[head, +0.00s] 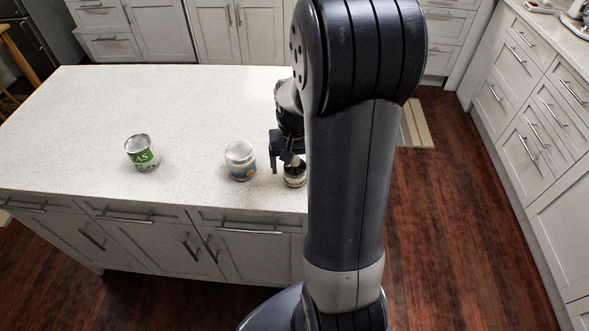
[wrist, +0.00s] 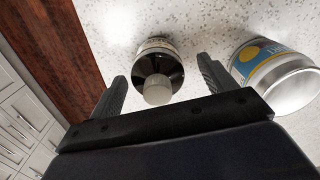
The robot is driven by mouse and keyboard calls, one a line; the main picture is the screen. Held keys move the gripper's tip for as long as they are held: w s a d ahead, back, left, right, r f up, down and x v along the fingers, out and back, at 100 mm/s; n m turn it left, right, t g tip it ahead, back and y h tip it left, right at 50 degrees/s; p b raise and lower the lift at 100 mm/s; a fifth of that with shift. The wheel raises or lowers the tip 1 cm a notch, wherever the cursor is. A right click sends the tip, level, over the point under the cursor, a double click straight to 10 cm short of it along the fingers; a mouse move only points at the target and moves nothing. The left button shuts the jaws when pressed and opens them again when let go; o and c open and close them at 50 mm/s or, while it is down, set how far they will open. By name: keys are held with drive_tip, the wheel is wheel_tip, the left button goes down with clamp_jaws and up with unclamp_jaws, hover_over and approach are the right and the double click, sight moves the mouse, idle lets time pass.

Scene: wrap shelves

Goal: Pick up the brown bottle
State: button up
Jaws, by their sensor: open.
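The brown bottle (wrist: 160,68) is dark with a pale label and a light grey cap. In the wrist view it lies between the two fingers of my gripper (wrist: 163,80), with a gap on each side. My gripper (head: 282,160) is open. In the head view the bottle (head: 295,178) stands near the island's front edge, and my gripper is right above and beside it. My arm hides part of the counter to its right.
A white jar with a blue and yellow label (head: 241,161) stands just left of the bottle; the jar (wrist: 280,72) is close to one finger in the wrist view. A green can (head: 142,153) stands farther left. The pale countertop (head: 200,100) is clear behind them.

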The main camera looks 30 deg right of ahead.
sight(295, 172)
drive_tip(key=shift+s+d+f, duration=0.1)
drive_tip(key=shift+f, duration=1.6)
drive_tip(key=shift+c, duration=0.5)
drive_tip(key=c, duration=1)
